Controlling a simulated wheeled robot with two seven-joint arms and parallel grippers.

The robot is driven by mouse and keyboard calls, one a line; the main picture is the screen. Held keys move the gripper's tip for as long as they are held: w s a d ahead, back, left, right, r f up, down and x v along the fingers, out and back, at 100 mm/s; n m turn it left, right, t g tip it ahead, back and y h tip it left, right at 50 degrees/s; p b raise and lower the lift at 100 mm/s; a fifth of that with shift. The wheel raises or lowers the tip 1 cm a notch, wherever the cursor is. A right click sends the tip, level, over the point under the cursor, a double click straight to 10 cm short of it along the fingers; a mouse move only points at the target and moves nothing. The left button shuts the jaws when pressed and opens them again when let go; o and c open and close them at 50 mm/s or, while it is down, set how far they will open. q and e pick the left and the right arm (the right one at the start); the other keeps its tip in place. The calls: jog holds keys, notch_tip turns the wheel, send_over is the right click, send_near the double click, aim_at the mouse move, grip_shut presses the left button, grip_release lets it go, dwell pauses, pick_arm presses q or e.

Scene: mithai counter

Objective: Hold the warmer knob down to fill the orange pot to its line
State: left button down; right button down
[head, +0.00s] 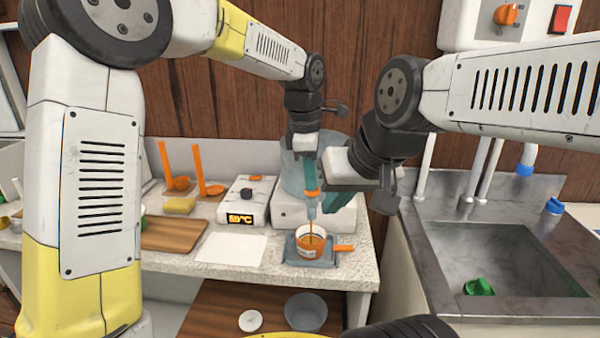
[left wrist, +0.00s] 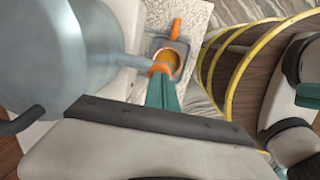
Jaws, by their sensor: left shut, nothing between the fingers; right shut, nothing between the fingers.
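The orange pot (head: 302,249), white-sided with an orange handle to the right, stands upright on a grey stand under the warmer's spout. A thin brown stream runs from the spout into it. The left wrist view shows brown liquid in the pot (left wrist: 167,60); its fill line cannot be made out. The warmer (head: 291,172) is a grey drum on a white base. My left gripper (head: 311,181) is shut, its teal fingertips touching the orange knob (head: 313,193), also in the left wrist view (left wrist: 160,69). My right gripper (head: 333,197) is shut and empty, just right of the spout.
A white box with a lit temperature display (head: 241,218), a white sheet (head: 230,248) and a wooden board (head: 174,234) lie to the left on the counter. A grey bowl (head: 306,311) sits on a lower shelf. A metal sink (head: 500,262) is at right.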

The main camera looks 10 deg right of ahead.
pick_arm(q)
jog(key=shift+s+a+f, duration=0.1)
jog(key=shift+s+f, duration=0.05)
jog(key=shift+f, duration=0.65)
dwell(0.4)
